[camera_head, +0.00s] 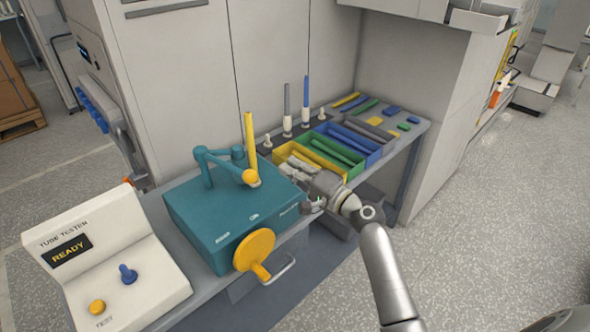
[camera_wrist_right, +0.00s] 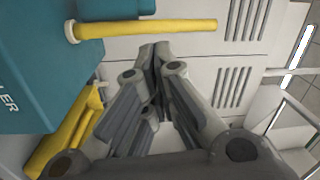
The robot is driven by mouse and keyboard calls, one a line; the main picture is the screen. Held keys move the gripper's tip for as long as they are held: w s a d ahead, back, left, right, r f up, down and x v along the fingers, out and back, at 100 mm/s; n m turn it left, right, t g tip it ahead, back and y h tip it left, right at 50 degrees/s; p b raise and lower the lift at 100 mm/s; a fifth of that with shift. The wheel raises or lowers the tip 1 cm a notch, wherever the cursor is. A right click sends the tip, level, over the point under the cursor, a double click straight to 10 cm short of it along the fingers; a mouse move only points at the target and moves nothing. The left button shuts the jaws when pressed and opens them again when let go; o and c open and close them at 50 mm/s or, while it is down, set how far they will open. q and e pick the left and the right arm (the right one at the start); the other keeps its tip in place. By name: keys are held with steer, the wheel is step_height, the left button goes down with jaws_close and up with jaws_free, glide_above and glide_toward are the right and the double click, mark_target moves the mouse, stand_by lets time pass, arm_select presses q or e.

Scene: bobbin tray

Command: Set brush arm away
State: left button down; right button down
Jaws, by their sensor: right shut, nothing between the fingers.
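The teal arm (camera_head: 212,155) with a yellow ball (camera_head: 250,176) at its end stands on top of a teal box (camera_head: 215,213). A yellow tube (camera_head: 250,140) stands upright beside the ball. A yellow tube (camera_wrist_right: 145,28) and the teal box (camera_wrist_right: 40,65) also show in the right wrist view. My right gripper (camera_head: 291,167) is shut and empty, to the right of the box and over the front of the yellow bin. Its fingers (camera_wrist_right: 155,52) meet in the wrist view, apart from the tube. My left gripper is out of view.
A yellow crank wheel (camera_head: 254,248) sticks out from the box's front. A white tube tester (camera_head: 135,255) reading READY stands at left. Yellow, green and blue bins (camera_head: 371,156) line the bench to the right, with upright posts (camera_head: 287,108) behind. Cabinet walls close the back.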

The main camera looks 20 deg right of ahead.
steer(key=f+p+x, duration=0.1)
steer(key=p+x, duration=0.1)
steer(key=x, duration=0.5)
steer(key=s+a+p, duration=0.1)
steer(key=s+a, duration=0.1)
steer(key=s, duration=0.1)
steer(key=shift+s+a+p, duration=0.1)
steer(key=shift+a+p, duration=0.2)
steer(key=shift+a, duration=0.1)
